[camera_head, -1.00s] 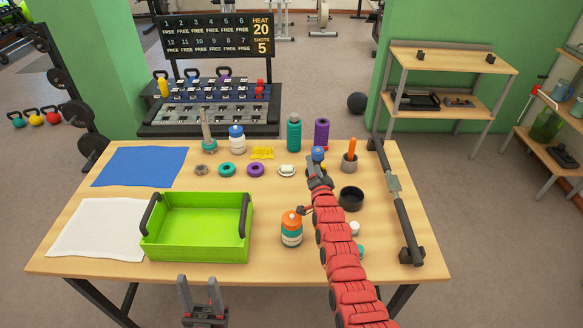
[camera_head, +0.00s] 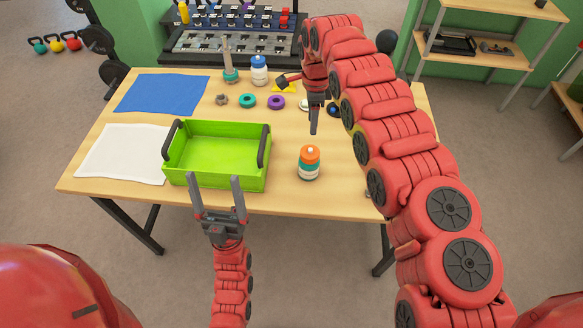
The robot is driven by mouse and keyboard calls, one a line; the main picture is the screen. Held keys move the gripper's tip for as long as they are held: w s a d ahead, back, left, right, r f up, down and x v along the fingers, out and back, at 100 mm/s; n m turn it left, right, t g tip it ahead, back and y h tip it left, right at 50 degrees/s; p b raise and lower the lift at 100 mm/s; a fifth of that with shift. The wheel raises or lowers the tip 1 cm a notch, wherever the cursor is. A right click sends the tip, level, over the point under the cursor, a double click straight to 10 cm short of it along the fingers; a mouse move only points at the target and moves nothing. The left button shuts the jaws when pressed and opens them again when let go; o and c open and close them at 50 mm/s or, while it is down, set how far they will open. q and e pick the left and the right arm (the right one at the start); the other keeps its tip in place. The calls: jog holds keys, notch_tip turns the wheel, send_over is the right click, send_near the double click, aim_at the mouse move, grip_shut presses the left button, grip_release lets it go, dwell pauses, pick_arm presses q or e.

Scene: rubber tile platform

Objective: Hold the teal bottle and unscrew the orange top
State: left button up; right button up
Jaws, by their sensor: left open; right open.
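A small bottle with teal and white bands (camera_head: 308,173) stands upright on the table, right of the green tray. Its orange top (camera_head: 309,153) is on it. My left gripper (camera_head: 216,192) is open and empty at the table's front edge, in front of the tray and left of the bottle. My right gripper (camera_head: 314,122) is open and points down, behind and above the bottle, apart from it. Its fingers are seen nearly edge-on.
The green tray (camera_head: 216,182) stands left of the bottle. A blue mat (camera_head: 162,94) and a white cloth (camera_head: 122,153) lie at the left. Rings, a spindle (camera_head: 229,62) and a blue-and-white bottle (camera_head: 259,70) stand behind. My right arm hides much of the table's right side.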

pick_arm(q)
jog(key=w+a+f+n+g+y, duration=0.1)
jog(key=w+a+f+n+g, duration=0.2)
jog(key=w+f+n+g, duration=0.35)
jog(key=w+a+f+n+g+y, duration=0.2)
jog(key=w+a+f+n+g, duration=0.1)
jog(key=w+f+n+g, duration=0.35)
jog(key=d+f+n+g+h, duration=0.1)
jog(key=d+f+n+h, duration=0.1)
jog(key=f+h, duration=0.1)
jog(key=w+d+f+n+g+h, duration=0.1)
jog(key=d+f+n+h, duration=0.1)
jog(key=f, duration=0.3)
jog(key=d+f+n+g+h, duration=0.1)
jog(key=d+f+n+h, duration=0.2)
jog(key=d+f, duration=0.1)
jog(key=shift+w+d+n+g+h, duration=0.15)
jog(key=shift+w+n+g+h, duration=0.15)
jog(key=shift+g, duration=0.1)
jog(key=n+g+h, duration=0.1)
jog(key=n+h, duration=0.3)
jog(key=h, duration=0.3)
send_near(305, 167)
jog(key=x, duration=1.2)
jog(key=shift+w, duration=0.25)
jog(key=shift+w+d+f, duration=0.15)
jog(key=shift+w+f, duration=0.2)
jog(key=shift+w, duration=0.25)
jog(key=shift+c, duration=0.2)
